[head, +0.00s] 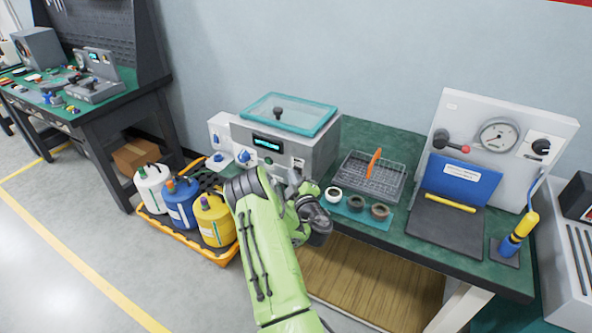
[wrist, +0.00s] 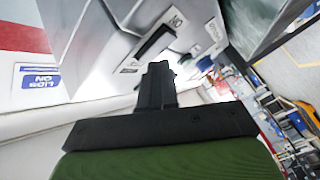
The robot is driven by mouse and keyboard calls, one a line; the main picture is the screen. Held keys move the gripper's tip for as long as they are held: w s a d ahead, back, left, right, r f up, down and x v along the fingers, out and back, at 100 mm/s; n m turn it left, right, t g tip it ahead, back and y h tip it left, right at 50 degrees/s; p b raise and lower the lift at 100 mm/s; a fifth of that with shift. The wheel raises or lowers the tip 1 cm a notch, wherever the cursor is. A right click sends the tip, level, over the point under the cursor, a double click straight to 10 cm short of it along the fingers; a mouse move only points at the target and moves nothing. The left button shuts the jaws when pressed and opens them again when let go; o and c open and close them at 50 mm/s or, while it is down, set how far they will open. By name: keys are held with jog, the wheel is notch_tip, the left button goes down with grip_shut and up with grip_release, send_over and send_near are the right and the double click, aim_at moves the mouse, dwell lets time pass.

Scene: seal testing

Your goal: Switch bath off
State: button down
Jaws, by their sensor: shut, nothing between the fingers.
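The bath (head: 318,150) is a grey box with a clear teal-rimmed lid (head: 290,113) and a lit green display (head: 267,143) on its front. My gripper (head: 293,180) is close to the lower right of the bath's front, largely hidden by my wrist and arm. In the wrist view, my gripper's fingers (wrist: 157,85) are together and empty. Beyond them is a grey panel with a dark slot-like part (wrist: 155,42) and a small label (wrist: 177,20) that seems to read ON. I cannot tell whether the fingers touch the panel.
A wire basket (head: 370,180) with an orange handle and several dark rings on a teal mat (head: 356,208) lie right of my wrist. A gauge panel (head: 500,135) stands further right. Bottles (head: 215,220) stand in an orange tray on the left floor.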

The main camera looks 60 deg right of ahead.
dwell(0.3)
jog(key=shift+a+f+b, duration=0.2)
jog(key=shift+a+b, duration=0.15)
jog(key=shift+b, duration=0.2)
jog(key=shift+a+b, duration=0.3)
jog(key=shift+a, duration=0.05)
jog(key=a+b, duration=0.1)
jog(key=b, duration=0.1)
jog(key=a+b, duration=0.1)
jog(key=a, duration=0.1)
jog(key=a+b, duration=0.2)
jog(key=shift+s+f+b, duration=0.25)
jog(key=shift+s+b, duration=0.05)
jog(key=shift+b, duration=0.05)
